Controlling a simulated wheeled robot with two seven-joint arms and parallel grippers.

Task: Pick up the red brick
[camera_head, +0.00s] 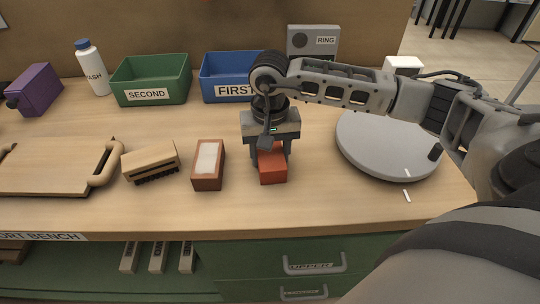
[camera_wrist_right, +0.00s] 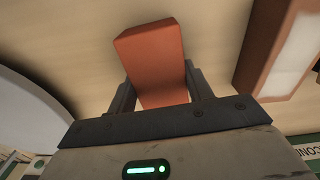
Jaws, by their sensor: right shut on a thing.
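The red brick (camera_head: 272,170) is a small orange-red block near the middle of the bench, under my right gripper (camera_head: 271,150). The right gripper points down, its two fingers on either side of the brick and shut on it. In the right wrist view the brick (camera_wrist_right: 155,62) sits between the fingers of the gripper (camera_wrist_right: 160,92). I cannot tell whether the brick touches the bench top. My left gripper is not in view.
A brown box with a pale top (camera_head: 207,165) stands just left of the brick, with a wooden brush (camera_head: 150,162) beyond it. A grey round turntable (camera_head: 385,150) is to the right. Green (camera_head: 150,80) and blue (camera_head: 222,70) bins stand behind. Bare bench lies in front.

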